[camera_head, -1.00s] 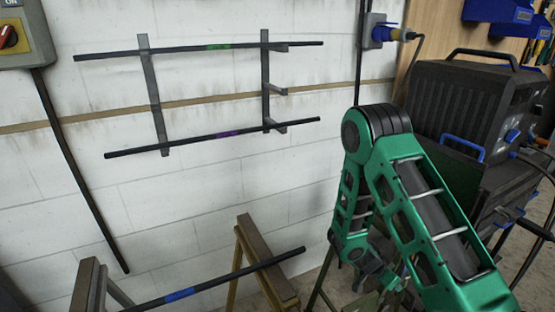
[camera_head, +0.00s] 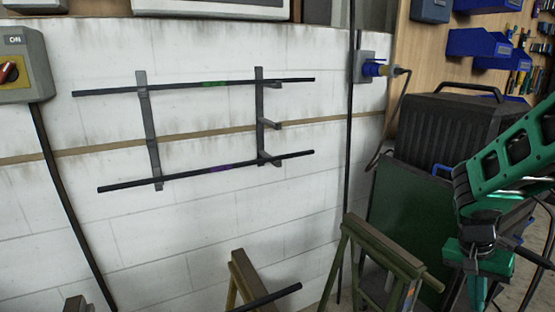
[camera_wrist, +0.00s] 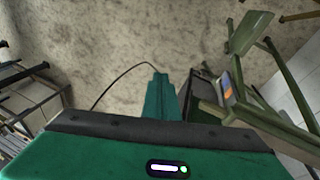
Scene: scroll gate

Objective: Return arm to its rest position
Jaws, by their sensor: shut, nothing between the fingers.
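My green arm is folded at the right edge of the head view. My gripper (camera_head: 480,285) hangs low there, near the bottom edge, shut and with nothing seen in it; its fingertips are hard to make out. It is well apart from the wall rack (camera_head: 149,130). A dark rod with a green band (camera_head: 200,85) lies across the rack's top arms. A dark rod with a purple band (camera_head: 200,174) lies across its lowest arms.
Trestles stand at the bottom, one brown (camera_head: 245,275) with a dark rod end (camera_head: 272,297) over it, one olive (camera_head: 385,255). A black machine (camera_head: 455,125) and green panel (camera_head: 405,215) stand close to my arm. The wrist view shows bare floor (camera_wrist: 110,50) and a cable.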

